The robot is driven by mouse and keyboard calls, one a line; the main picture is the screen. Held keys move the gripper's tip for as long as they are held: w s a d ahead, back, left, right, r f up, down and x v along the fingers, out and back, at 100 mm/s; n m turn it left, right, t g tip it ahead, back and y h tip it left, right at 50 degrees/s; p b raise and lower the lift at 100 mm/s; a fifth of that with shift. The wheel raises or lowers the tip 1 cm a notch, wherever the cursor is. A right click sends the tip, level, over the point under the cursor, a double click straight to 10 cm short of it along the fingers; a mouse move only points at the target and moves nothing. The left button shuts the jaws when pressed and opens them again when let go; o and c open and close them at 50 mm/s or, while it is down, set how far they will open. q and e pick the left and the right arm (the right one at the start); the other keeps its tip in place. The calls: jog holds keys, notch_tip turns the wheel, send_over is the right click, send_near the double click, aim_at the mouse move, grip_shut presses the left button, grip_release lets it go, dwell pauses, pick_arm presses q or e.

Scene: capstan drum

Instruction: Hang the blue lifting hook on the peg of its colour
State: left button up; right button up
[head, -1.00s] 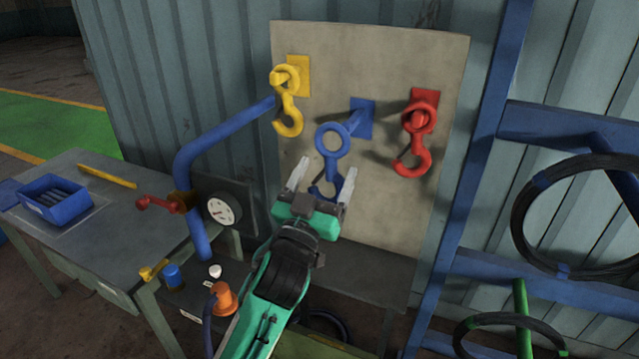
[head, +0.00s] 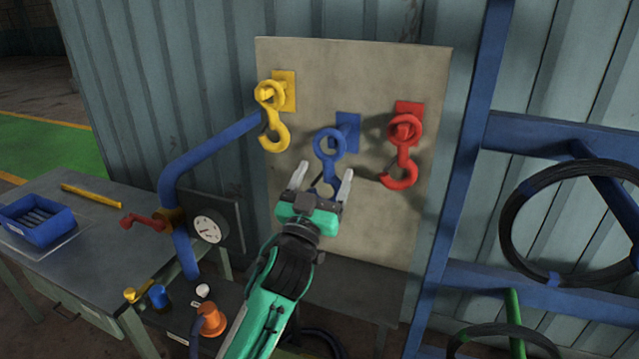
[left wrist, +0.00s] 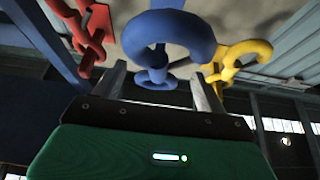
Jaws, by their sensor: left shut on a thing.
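The blue lifting hook (head: 329,146) hangs upright with its ring at the top, in front of the pale board. My left gripper (head: 322,180) is shut on its lower part, which the fingers partly hide. The blue peg (head: 348,128) sticks out of its blue plate on the board. The ring overlaps the peg's left side in the head view; I cannot tell whether the peg passes through it. In the left wrist view the blue hook (left wrist: 168,36) looms large above the gripper (left wrist: 157,88). My right gripper is not in view.
A yellow hook (head: 272,125) hangs to the left and a red hook (head: 402,155) to the right, both on the board (head: 385,70). A blue pipe (head: 215,145) reaches close to the board's left edge. A blue rack (head: 462,180) stands at the right.

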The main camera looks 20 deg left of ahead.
pick_arm(q)
jog(key=w, duration=0.2)
jog(key=w+b, duration=0.1)
jog(key=w+f, duration=0.1)
jog(key=w, duration=0.1)
jog(key=shift+w+d+b, duration=0.1)
jog(key=shift+w+b, duration=0.2)
jog(key=shift+b, duration=0.1)
dwell(0.3)
dwell(0.5)
